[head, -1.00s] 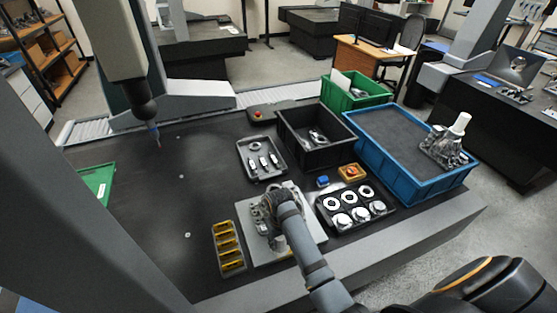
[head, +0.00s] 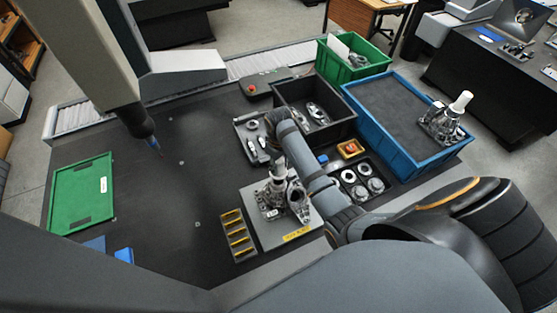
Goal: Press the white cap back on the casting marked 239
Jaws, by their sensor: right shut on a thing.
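A grey metal casting (head: 270,205) stands upright on a light plate (head: 262,235) with a yellow label (head: 297,235), whose text I cannot read. A white cap (head: 278,170) shows at the casting's top. My right gripper (head: 277,158) is above the casting, shut on the white cap, with its fingers mostly hidden by my arm. I cannot tell whether the cap is fully seated. Another casting (head: 440,125) with a white top (head: 460,102) stands at the right of the blue crate (head: 410,165). My left gripper is not in view.
A black tray (head: 350,170) of round parts lies right of the plate, and a yellow-slotted rack (head: 237,238) lies left of it. A black bin (head: 345,128) and a green bin (head: 350,72) stand behind.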

